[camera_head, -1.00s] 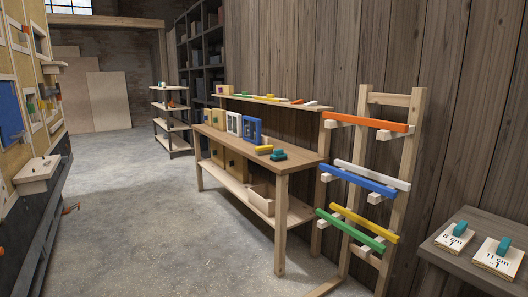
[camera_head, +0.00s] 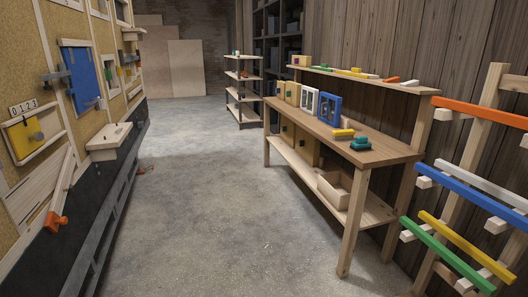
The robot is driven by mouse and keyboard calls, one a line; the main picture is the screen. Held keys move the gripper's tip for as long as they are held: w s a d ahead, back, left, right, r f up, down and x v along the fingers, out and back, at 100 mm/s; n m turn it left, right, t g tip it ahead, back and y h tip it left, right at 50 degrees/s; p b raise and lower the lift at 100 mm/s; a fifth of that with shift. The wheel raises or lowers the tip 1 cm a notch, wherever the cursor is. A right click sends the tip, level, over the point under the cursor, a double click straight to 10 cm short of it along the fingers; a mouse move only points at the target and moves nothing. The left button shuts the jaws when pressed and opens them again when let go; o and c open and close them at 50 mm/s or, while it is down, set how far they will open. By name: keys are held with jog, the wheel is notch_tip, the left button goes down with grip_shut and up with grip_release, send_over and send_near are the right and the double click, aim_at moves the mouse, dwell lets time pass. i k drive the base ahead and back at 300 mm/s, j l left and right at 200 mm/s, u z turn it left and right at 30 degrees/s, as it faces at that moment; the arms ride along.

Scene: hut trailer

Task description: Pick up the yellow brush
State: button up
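A small yellow block-like item (camera_head: 343,133) lies on the wooden workbench (camera_head: 385,152), near the front of its top. It may be the yellow brush, but it is too small here to make out bristles. A teal item (camera_head: 360,144) sits just to its right and nearer. My gripper is not in view.
Blue (camera_head: 329,109) and white framed pieces stand on the bench. A rack with coloured bars (camera_head: 470,190) is at the right. A panel wall (camera_head: 60,110) lines the left. The concrete floor (camera_head: 215,190) between is clear.

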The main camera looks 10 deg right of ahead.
aim_at(345, 134)
jog(key=i+z, duration=0.15)
jog(key=i, duration=0.5)
jog(key=i+j+z, duration=0.2)
jog(key=i, duration=0.4)
jog(key=i+j+z, duration=0.15)
jog(key=i, duration=0.5)
